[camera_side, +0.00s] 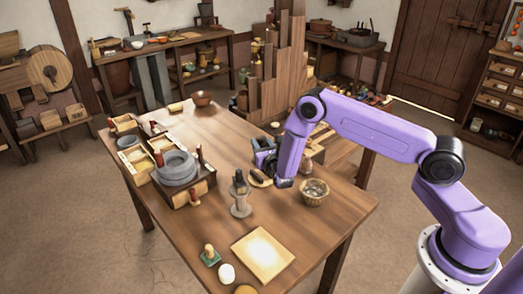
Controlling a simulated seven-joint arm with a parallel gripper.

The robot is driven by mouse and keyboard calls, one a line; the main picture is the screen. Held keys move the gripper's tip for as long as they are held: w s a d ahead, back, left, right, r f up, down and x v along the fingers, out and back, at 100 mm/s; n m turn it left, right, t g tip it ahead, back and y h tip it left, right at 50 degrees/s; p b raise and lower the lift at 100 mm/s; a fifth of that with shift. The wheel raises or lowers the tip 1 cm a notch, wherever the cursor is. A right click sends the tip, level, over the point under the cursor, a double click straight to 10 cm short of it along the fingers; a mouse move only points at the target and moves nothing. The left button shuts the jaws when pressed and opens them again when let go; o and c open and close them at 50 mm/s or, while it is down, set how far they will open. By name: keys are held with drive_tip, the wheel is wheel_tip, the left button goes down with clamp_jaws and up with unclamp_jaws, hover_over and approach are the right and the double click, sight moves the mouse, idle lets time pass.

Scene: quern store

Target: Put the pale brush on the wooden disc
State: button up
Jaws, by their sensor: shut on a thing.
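My gripper (262,166) is over the middle right of the wooden table, pointing down and left. It is shut on a small brown and pale thing (260,180), which seems to be the pale brush; the arm hides part of it. I cannot tell whether it touches the table. A round, tan piece (245,290), perhaps the wooden disc, is cut off by the bottom edge of the picture, at the near end of the table, well below my gripper.
A wicker basket (314,192) stands just right of my gripper. A grey metal stand (240,196) is to its left. The stone quern (176,168) sits farther left. A pale square board (262,254), a white egg-like thing (226,273) and a green-based stamp (210,256) lie near the front.

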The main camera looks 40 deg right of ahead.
drive_tip(key=shift+f, duration=1.2)
drive_tip(key=shift+f, duration=0.6)
drive_tip(key=o, duration=1.1)
